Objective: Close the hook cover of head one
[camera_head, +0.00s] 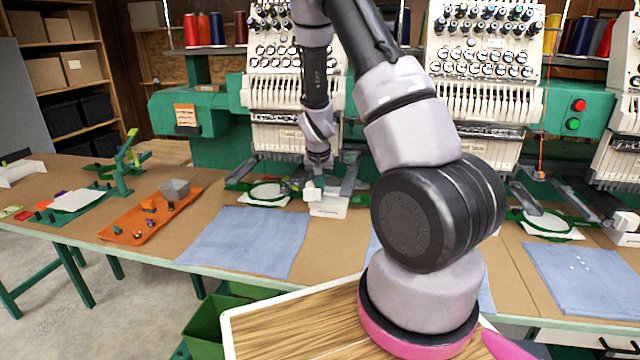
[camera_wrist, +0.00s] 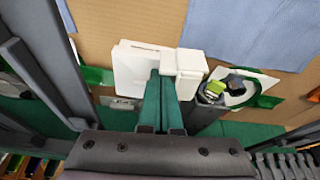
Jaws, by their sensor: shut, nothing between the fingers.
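The white hook cover unit (camera_head: 328,206) of head one (camera_head: 295,85) sits low at the front of the machine, above the brown table. In the wrist view its pale housing (camera_wrist: 133,68) has a raised white block (camera_wrist: 190,68) beside it. My gripper (camera_head: 317,175) is down at this unit, below the needle bars. In the wrist view my gripper's narrow fingers (camera_wrist: 162,82) are together and empty, their tips at the white housing beside the block. I cannot tell whether they touch it, or how far open the cover stands.
A hooped white fabric (camera_head: 268,191) lies close beside my gripper, also in the wrist view (camera_wrist: 240,90). A blue cloth (camera_head: 245,241) lies in front. An orange tray (camera_head: 150,215) holds small parts. A second head (camera_head: 483,85) stands to the right. Grey arms flank the work space.

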